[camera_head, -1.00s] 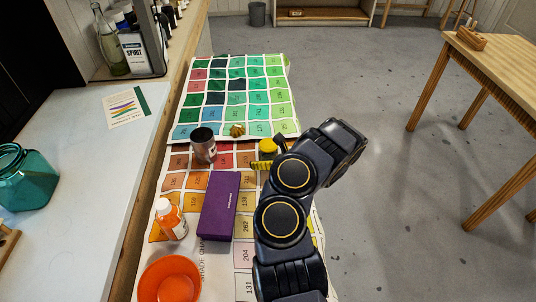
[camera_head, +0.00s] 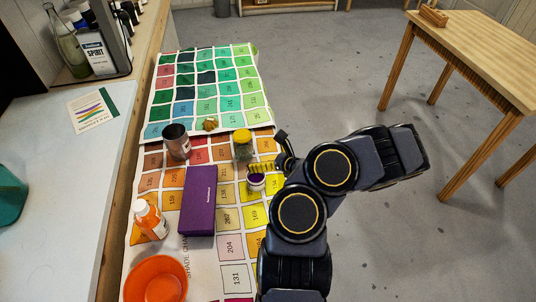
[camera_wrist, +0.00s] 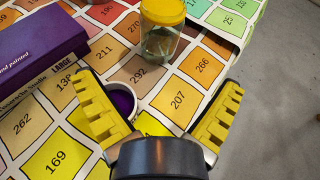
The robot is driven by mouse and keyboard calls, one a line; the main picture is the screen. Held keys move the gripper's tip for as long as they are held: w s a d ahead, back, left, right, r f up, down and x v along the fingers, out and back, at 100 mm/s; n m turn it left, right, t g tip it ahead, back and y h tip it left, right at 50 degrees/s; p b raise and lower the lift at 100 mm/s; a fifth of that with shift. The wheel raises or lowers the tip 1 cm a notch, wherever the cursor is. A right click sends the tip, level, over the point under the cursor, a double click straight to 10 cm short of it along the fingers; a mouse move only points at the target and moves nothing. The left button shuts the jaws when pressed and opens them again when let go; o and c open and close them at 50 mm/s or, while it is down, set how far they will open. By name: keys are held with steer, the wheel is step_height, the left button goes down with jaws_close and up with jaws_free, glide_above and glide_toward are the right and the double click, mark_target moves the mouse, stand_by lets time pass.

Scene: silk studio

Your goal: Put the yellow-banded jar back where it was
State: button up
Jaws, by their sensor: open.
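A clear glass jar with a yellow top (camera_head: 243,145) stands upright on the colour chart; in the wrist view this jar (camera_wrist: 160,40) is just beyond my open fingers. A small pale-rimmed pot with purple inside (camera_head: 256,182) stands nearer; in the wrist view this pot (camera_wrist: 122,101) is beside my left finger, partly hidden by it. I cannot tell whether the pot has a yellow band. My gripper (camera_head: 266,153) is open with nothing between its yellow-padded fingers; in the wrist view the open gripper (camera_wrist: 160,83) is over the chart.
A purple box (camera_head: 198,200), a metal cup (camera_head: 177,142), an orange-labelled bottle (camera_head: 150,219), an orange bowl (camera_head: 155,281) and a small golden lump (camera_head: 210,124) stand on the chart. The green squares farther back are mostly clear.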

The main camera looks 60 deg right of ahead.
steer(key=shift+s+a+r, duration=0.1)
steer(key=shift+s+r, duration=0.05)
steer(key=shift+s, duration=0.3)
steer(key=w+a+r+n+g+y, duration=0.1)
steer(key=w+a+r+n+y, duration=0.5)
steer(key=a+r+n, duration=0.45)
steer(key=w+a+r+n+y, duration=0.6)
steer(key=w+a+r+n, duration=0.15)
steer(key=a, duration=0.55)
steer(key=s+a+r+n+g, duration=0.3)
steer(key=s+a+n+g, duration=0.35)
steer(key=a, duration=0.25)
steer(key=s+a+r+n+g, duration=0.2)
steer(key=s+a+n+g, duration=0.4)
steer(key=a, duration=0.3)
steer(key=s+d+n+g+h, duration=0.1)
steer(key=s+d+n+h, duration=0.2)
steer(key=s, duration=0.5)
steer(key=s+d+n+h, duration=0.3)
steer(key=s+h, duration=0.3)
steer(key=s, duration=0.2)
steer(key=shift+d+r+n+g, duration=0.2)
steer(key=shift+n+g, duration=0.15)
steer(key=shift+n, duration=0.5)
